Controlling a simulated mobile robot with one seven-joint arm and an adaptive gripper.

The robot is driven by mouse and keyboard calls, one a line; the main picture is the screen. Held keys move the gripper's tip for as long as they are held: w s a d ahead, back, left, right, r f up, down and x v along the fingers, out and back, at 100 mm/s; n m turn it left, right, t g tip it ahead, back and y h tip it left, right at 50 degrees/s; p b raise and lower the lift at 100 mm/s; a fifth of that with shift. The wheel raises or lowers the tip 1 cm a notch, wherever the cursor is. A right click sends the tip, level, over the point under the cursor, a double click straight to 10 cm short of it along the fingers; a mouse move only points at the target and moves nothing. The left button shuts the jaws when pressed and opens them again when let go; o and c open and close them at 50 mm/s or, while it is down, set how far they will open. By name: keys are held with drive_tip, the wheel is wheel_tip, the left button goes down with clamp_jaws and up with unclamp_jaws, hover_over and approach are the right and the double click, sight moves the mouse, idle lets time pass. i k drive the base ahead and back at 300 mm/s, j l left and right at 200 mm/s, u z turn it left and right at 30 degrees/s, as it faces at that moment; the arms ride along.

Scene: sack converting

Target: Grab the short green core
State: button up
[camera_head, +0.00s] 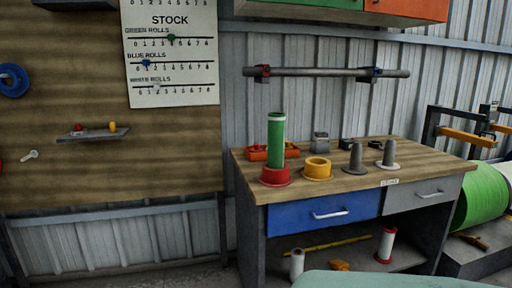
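A green core (277,140) with a pale top rim stands upright on the left part of the workbench top. Its lower end meets a red flanged ring (275,177); whether it sits inside or behind the ring I cannot tell. It is the only green core I see on the workbench (345,186). My gripper is not in view.
A yellow ring (318,169), two grey cone-shaped posts (356,160) and an orange tray (258,154) share the bench top. A blue drawer (290,214) is below. White rolls (386,246) stand on the lower shelf. A large green roll (482,196) is at right.

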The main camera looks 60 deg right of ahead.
sight(277, 121)
drive_tip(key=k+l+z, duration=0.15)
drive_tip(key=z, duration=0.3)
drive_tip(key=k+l+z, duration=0.1)
drive_tip(key=l+z, duration=0.3)
drive_tip(key=k+l+z, duration=0.15)
drive_tip(key=l, duration=0.45)
drive_tip(key=l+z, duration=0.15)
drive_tip(key=l, duration=0.45)
drive_tip(key=k+l, duration=0.1)
drive_tip(key=l, duration=0.45)
drive_tip(key=k+l, duration=0.1)
drive_tip(key=l, duration=0.4)
